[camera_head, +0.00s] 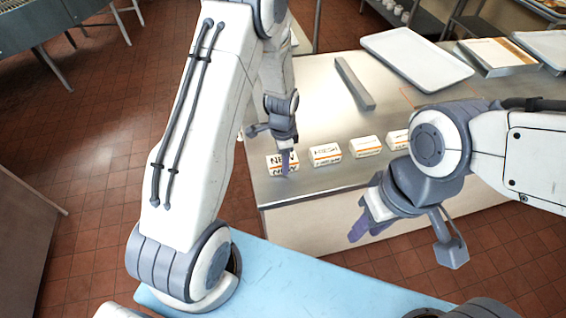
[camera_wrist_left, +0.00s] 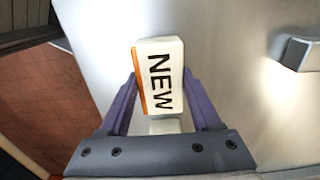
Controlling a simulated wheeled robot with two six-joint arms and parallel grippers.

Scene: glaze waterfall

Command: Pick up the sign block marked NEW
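The sign block marked NEW (camera_head: 277,161) is white with an orange stripe and stands at the left end of a row on the steel table. My left gripper (camera_head: 286,154) is down at this block, one finger passing in front of its lettering. In the left wrist view, the NEW block (camera_wrist_left: 159,75) lies between the two purple fingers, one close along each side; whether they press on it I cannot tell. My right gripper (camera_head: 367,222) hangs in front of the table's front edge, away from the blocks; its finger opening is unclear.
More white sign blocks stand to the right: one (camera_head: 325,154), another (camera_head: 365,146) and one partly hidden by my right arm (camera_head: 397,139). A grey bar (camera_head: 354,83) and a white tray (camera_head: 417,58) lie farther back. The steel table (camera_head: 305,100) is bare behind the left blocks.

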